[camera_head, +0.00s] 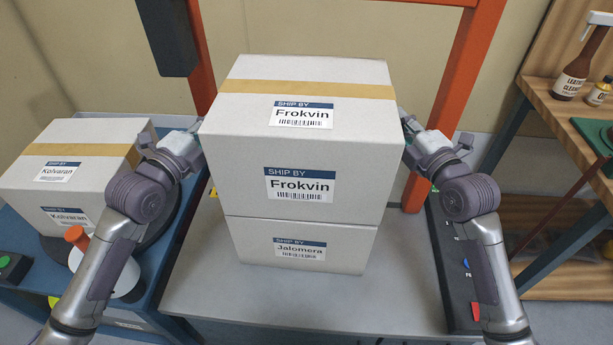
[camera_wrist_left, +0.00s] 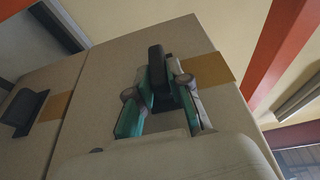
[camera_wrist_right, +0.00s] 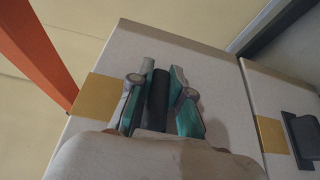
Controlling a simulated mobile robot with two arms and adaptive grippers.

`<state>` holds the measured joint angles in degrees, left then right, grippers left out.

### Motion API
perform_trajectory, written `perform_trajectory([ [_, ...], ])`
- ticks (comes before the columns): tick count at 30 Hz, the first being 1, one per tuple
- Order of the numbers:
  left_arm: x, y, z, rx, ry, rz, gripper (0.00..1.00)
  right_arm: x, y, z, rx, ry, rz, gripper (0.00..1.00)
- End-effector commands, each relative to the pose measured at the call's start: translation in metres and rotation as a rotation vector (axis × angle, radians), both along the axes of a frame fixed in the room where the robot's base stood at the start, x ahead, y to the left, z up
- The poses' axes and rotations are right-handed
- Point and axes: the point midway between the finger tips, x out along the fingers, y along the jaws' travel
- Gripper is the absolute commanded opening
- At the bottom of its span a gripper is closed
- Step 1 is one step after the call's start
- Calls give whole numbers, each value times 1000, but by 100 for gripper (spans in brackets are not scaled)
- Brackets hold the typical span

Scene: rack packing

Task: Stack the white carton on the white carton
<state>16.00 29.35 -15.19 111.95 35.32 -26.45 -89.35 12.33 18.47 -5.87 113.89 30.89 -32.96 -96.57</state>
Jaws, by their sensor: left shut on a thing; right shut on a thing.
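A white carton labelled Frokvin (camera_head: 230,160), with a tan tape strip on top, sits directly above a second white carton labelled Jalomera (camera_head: 350,250). Their edges look closely lined up, and I see no clear gap between them. My left gripper (camera_head: 196,135) is at the upper carton's left side, shut on a dark handle, which shows in the left wrist view (camera_wrist_left: 158,75). My right gripper (camera_head: 408,130) is at its right side, also shut on a dark handle, seen in the right wrist view (camera_wrist_right: 158,100). The lower carton stands on a grey table (camera_head: 210,290).
A third white carton, labelled Kolvaran (camera_head: 100,185), stands on a blue surface at the left. Orange posts (camera_head: 460,70) rise behind the table. A wooden shelf (camera_head: 560,120) with bottles is at the right. The table's front is clear.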

Motion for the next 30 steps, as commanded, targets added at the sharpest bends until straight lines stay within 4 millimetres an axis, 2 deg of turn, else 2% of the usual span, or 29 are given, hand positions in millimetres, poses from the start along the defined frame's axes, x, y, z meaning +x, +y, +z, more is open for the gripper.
perform_trajectory([
  [2, 1, 2, -1, -4, -13, 3, 0, 0, -2, -2, 2, -11, -4, 0],
  [3, 1, 2, -3, -1, -2, 3, 25, 0, -2, -3, -1, 0, -3, 25],
  [6, 0, 1, -2, 0, -1, 2, 42, 0, -1, -3, -1, 0, -3, 42],
  [7, 0, 1, -3, 0, -1, 2, 43, 0, -1, -3, -1, 0, -2, 43],
  [15, 0, 1, -3, 0, 0, 1, 43, 0, 0, -3, 0, 0, -1, 43],
  [19, -8, 5, -3, 3, -1, 2, 43, 0, 0, -3, 0, 0, 0, 43],
  [23, -28, 14, -5, 6, 1, 1, 43, 0, 0, -3, 0, 0, 0, 43],
  [30, -75, 37, -5, 5, 3, 1, 43, 0, 0, -3, 0, 0, 0, 43],
])
